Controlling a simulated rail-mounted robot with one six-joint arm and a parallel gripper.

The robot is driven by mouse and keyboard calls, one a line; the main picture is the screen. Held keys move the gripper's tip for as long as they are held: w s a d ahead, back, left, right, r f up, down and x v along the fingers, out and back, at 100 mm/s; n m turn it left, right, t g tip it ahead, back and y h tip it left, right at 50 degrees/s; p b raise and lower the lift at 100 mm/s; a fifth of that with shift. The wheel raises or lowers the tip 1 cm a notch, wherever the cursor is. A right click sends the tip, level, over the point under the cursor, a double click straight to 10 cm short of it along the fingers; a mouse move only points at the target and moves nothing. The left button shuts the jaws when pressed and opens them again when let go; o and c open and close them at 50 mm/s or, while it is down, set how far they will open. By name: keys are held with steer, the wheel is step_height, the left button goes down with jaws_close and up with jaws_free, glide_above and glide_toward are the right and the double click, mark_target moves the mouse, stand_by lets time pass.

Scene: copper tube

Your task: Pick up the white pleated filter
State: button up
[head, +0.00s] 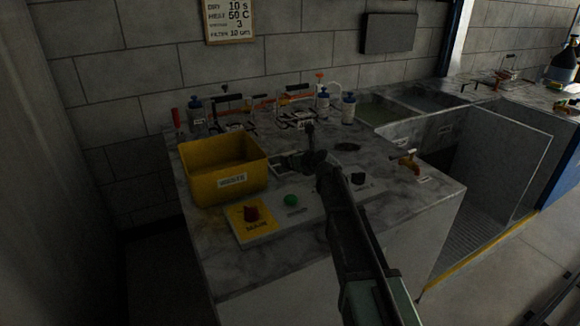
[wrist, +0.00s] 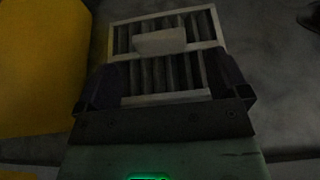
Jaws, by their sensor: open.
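The white pleated filter (wrist: 185,50) is in the upper middle of the wrist view, a pale frame with dark pleats and a pale raised block (wrist: 160,42) across its middle. My gripper (wrist: 168,75) is open, with one dark finger on each side of the filter's near part. I cannot tell whether the fingers touch it. In the head view my gripper (head: 298,161) is low over the marble counter, right of the yellow bin.
The yellow bin (head: 203,172) stands close left of my gripper and fills the left of the wrist view (wrist: 40,70). A control panel with a red knob (head: 251,213) and green button (head: 291,200) lies in front. Bottles (head: 348,110) and a sink basin (head: 425,98) are behind.

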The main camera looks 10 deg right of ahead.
steer(key=b+x, duration=0.1)
steer(key=x, duration=0.3)
steer(key=shift+a+f, duration=0.1)
steer(key=shift+c, duration=0.2)
steer(key=c, duration=1)
